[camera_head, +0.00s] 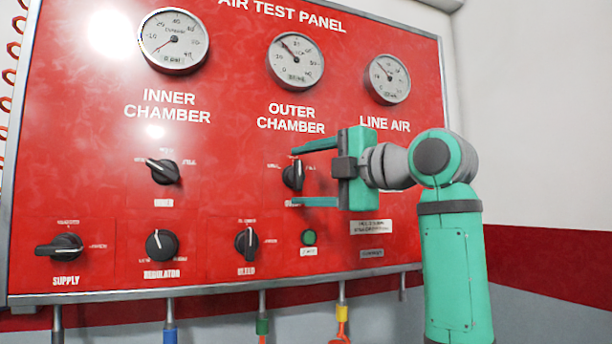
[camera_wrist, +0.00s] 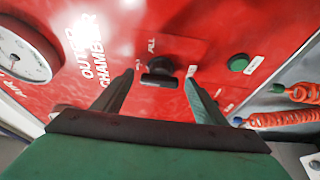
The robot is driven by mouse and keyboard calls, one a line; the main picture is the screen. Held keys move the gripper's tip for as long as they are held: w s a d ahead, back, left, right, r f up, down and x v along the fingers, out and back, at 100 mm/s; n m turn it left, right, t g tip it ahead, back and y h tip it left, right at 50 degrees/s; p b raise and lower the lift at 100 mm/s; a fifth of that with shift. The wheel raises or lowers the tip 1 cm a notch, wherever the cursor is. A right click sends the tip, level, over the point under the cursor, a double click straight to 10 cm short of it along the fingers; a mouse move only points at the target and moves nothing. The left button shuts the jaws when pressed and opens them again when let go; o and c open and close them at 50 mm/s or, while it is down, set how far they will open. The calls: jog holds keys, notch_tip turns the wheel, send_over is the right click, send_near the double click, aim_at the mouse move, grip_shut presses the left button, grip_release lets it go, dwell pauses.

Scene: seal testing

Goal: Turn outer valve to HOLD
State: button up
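The outer valve is a black knob (camera_head: 293,176) below the OUTER CHAMBER label on the red panel. Its white pointer line stands nearly upright in the head view; its position labels are too small or partly hidden to read there. My gripper (camera_head: 298,176) is open, with one green finger above the knob and one below it. In the wrist view the knob (camera_wrist: 159,72) sits just beyond and between the spread fingertips (camera_wrist: 160,75), with a FILL label beside it. I see no finger touching the knob, though the exact depth gap is hard to tell.
The inner valve knob (camera_head: 163,171) is to the left. The supply (camera_head: 60,246), regulator (camera_head: 161,245) and bleed (camera_head: 246,242) knobs and a green button (camera_head: 309,237) line the lower panel. Gauges (camera_head: 295,61) are above. Coiled orange hoses (camera_wrist: 285,118) show at right in the wrist view.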

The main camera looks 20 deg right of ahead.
jog(key=v, duration=1)
jog(key=shift+s+d, duration=0.2)
jog(key=shift+s, duration=0.15)
